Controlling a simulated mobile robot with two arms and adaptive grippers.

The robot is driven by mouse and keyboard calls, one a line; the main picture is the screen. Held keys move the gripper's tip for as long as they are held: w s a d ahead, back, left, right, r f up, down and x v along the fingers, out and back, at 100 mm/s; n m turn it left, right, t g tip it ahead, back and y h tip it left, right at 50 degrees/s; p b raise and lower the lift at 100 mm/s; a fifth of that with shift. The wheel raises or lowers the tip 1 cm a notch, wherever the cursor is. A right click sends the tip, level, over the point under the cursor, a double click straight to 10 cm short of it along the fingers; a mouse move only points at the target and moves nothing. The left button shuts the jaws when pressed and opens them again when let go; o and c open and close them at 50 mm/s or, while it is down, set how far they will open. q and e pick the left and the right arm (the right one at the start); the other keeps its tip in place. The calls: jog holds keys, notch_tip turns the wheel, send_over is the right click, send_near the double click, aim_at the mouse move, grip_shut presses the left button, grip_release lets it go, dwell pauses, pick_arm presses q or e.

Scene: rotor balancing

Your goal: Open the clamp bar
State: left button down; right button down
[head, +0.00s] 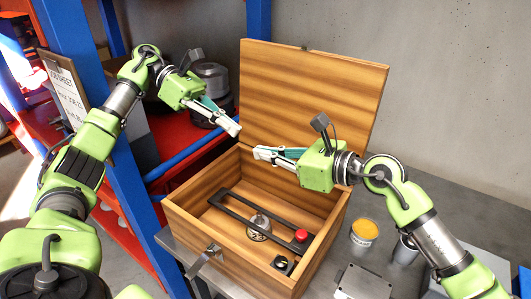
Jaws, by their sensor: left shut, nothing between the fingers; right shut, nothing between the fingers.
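An open wooden box (187,228) stands on the grey table, its lid (310,95) raised at the back. Inside lies a long black slotted bar (228,207), which looks like the clamp bar, running diagonally across the box. A red knob (301,236) sits at its right end. A round metal part (258,229) shows in the bar's slot. My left gripper (235,128) is shut and empty in front of the lid. My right gripper (257,153) is shut and empty above the box's back part. Both are apart from the bar.
A metal latch (205,257) is on the front wall. A tin with yellow contents (364,232), a grey cup (405,251) and a grey plate (364,283) stand to the right. Blue posts (120,165) rise at left.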

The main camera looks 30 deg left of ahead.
pick_arm(q)
jog(key=c, duration=1.8)
grip_release()
